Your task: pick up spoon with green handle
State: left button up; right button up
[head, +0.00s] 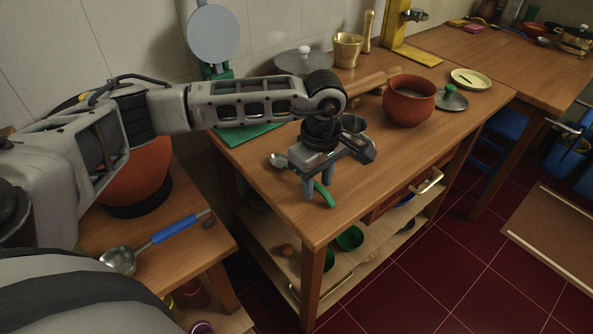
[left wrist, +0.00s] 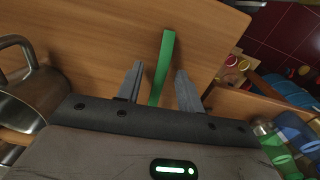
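The spoon with the green handle (head: 324,195) lies on the wooden table near its front left corner. Its metal bowl (head: 278,160) points toward the back left. My left gripper (head: 317,186) is directly over the spoon, pointing down, and hides the middle of it. In the left wrist view the green handle (left wrist: 165,57) runs between the two fingers of the left gripper (left wrist: 160,85), with a gap on both sides. The gripper is open. I cannot tell how far the fingertips are above the table top. My right gripper is not in view.
A metal cup (head: 353,124) stands just behind my gripper, and a reddish pot (head: 409,101) stands farther right. A ladle with a blue handle (head: 176,229) lies on the separate left table. The table top (head: 390,160) right of my gripper is clear.

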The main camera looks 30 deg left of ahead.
pick_arm(q)
grip_shut()
jog(key=shift+r, duration=0.15)
